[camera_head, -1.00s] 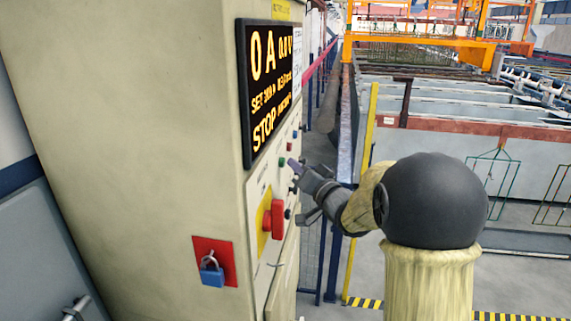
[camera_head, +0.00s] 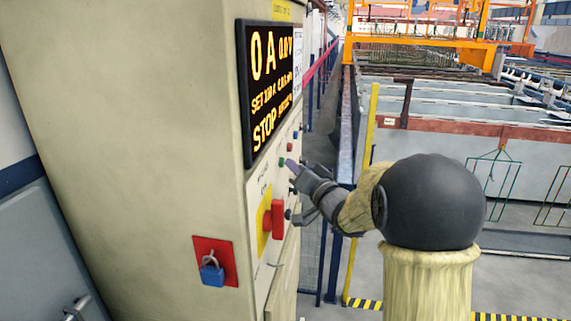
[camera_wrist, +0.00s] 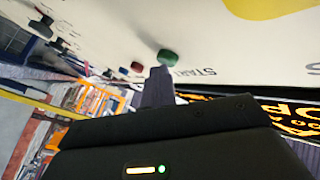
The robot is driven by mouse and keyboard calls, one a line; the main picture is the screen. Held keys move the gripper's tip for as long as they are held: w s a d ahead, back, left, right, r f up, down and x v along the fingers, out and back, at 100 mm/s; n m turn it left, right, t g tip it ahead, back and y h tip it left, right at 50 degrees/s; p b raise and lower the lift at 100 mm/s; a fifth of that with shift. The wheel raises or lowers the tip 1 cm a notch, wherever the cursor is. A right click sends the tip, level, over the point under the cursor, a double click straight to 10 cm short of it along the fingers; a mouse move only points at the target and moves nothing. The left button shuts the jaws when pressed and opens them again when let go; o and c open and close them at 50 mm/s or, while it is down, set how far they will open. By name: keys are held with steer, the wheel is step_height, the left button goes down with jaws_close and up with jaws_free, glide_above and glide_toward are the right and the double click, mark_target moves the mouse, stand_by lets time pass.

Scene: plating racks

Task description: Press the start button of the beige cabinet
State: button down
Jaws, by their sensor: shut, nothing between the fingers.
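The beige cabinet (camera_head: 130,120) fills the left of the head view, with its control panel on the right-hand face. The green start button (camera_head: 282,162) sits below the display; in the wrist view the green button (camera_wrist: 168,57) stands beside the printed word START. My gripper (camera_head: 291,163) is shut and empty, with its fingertips very close to the green button. In the wrist view the fingertips (camera_wrist: 160,72) reach up to the button's lower edge. I cannot tell whether they touch it.
The display (camera_head: 270,90) reads 0 A and STOP. A red rotary switch (camera_head: 277,219) on a yellow plate and a blue padlock (camera_head: 211,272) are lower on the cabinet. A red button (camera_wrist: 137,67) and dark knobs lie farther along the panel. Tanks and railings stand at right.

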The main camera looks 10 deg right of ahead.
steer(key=shift+w+a, duration=0.1)
steer(key=shift+a, duration=0.05)
stand_by(0.5)
steer(key=shift+s+d, duration=0.2)
steer(key=shift+d, duration=0.65)
steer(key=d, duration=0.1)
steer(key=s+d, duration=0.1)
steer(key=d, duration=0.2)
steer(key=shift+s+d, duration=0.3)
steer(key=shift+d, duration=0.1)
stand_by(0.5)
